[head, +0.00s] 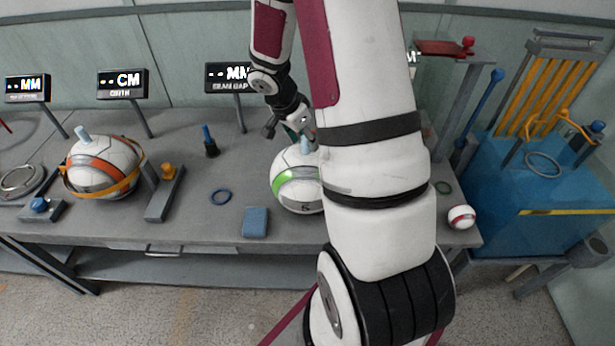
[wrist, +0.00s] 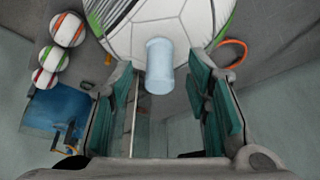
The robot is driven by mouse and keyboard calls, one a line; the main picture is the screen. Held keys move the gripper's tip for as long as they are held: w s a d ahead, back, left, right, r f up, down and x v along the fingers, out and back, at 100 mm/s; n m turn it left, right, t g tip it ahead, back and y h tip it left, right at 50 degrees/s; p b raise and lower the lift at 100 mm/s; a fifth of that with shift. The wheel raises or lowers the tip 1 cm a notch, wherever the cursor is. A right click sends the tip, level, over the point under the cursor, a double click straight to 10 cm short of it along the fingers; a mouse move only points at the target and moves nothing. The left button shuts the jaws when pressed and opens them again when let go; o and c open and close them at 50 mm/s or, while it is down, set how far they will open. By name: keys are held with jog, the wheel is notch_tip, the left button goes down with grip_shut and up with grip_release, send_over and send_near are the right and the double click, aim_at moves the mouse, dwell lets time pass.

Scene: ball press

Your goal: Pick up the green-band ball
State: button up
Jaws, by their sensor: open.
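The green-band ball (head: 290,180) is white with a bright green band and rests on the grey workbench, partly hidden behind my arm in the head view. A pale blue peg (head: 306,144) stands up from its top. In the wrist view the ball (wrist: 185,28) fills the upper middle, and its blue peg (wrist: 159,66) points towards the space between my fingers. My gripper (head: 303,130) is at the top of the ball; in the wrist view my gripper (wrist: 165,92) is open, with a teal pad on each side of the peg. Neither pad clearly touches it.
An orange-band ball (head: 103,167) sits in a ring at the left of the grey bench (head: 200,230). A small red-and-white ball (head: 461,217) is near the right edge. A blue press table (head: 560,200) stands at right.

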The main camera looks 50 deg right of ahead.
jog(key=shift+x, duration=0.9)
grip_shut()
jog(key=shift+r, duration=0.1)
